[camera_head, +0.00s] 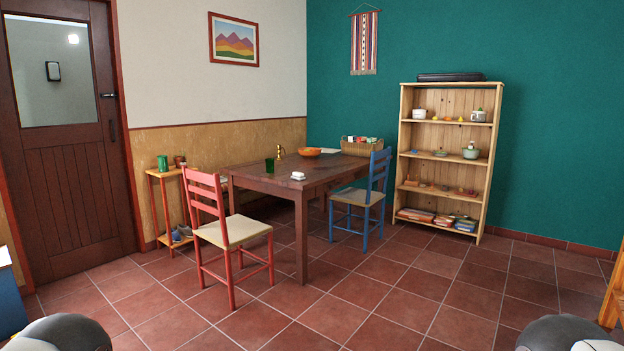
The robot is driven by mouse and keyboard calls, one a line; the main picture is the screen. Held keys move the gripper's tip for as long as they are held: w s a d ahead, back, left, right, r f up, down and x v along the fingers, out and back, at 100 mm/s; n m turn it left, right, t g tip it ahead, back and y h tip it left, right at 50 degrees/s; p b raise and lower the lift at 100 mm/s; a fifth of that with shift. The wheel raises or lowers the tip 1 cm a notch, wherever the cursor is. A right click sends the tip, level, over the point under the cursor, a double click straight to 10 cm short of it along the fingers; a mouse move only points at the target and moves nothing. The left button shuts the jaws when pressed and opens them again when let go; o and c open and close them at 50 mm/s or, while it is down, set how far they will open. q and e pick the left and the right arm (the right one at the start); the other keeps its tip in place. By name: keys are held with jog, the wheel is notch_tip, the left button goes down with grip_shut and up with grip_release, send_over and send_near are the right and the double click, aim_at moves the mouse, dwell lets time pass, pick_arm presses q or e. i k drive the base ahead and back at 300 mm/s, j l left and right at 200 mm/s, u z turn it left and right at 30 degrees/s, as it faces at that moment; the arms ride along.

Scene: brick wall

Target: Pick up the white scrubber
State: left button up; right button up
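A small white object (298,176), which looks like the white scrubber, lies near the front edge of the dark wooden table (262,179). It is too small to make out in detail. The table stands across the room, well away from me. Only rounded grey parts of my own arms show at the bottom left and bottom right corners. Neither gripper is in view.
A red chair (233,229) stands at the table's front left, and a blue chair (362,196) at its right. A green cup (269,165), an orange bowl (309,151) and a basket (357,148) are on the table. The tiled floor (400,290) ahead is clear.

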aim_at(298, 176)
jog(key=i, duration=1.6)
jog(key=l+z, duration=0.05)
jog(key=l, duration=0.05)
